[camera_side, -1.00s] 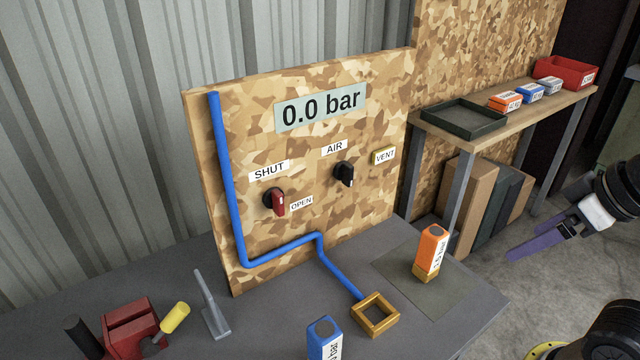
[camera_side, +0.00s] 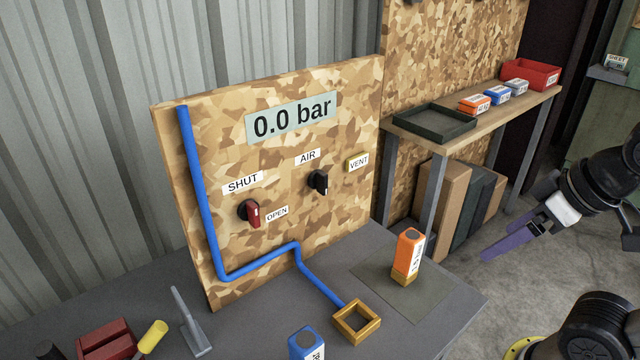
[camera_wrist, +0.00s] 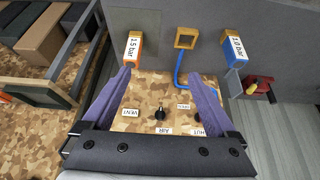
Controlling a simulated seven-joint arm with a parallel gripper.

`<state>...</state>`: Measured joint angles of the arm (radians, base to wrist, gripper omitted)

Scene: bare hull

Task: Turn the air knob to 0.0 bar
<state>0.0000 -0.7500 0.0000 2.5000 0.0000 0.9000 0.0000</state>
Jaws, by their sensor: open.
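The black air knob (camera_side: 319,182) sits on the camouflage-patterned panel (camera_side: 330,225) below the AIR label (camera_side: 308,158). The display (camera_side: 291,119) above reads 0.0 bar. My gripper (camera_side: 487,254) is to the right of the panel, apart from it, with purple fingers. In the wrist view my gripper (camera_wrist: 158,72) is open and empty, its fingers spread wide. The knob (camera_wrist: 160,114) shows between them, farther off, with the AIR label (camera_wrist: 165,131) below it. Nothing touches the knob.
A red valve handle (camera_side: 253,214) sits between SHUT and OPEN labels. A blue pipe (camera_side: 200,200) runs down to a brass square frame (camera_side: 356,321). An orange block (camera_side: 408,255) stands on a mat (camera_side: 385,295).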

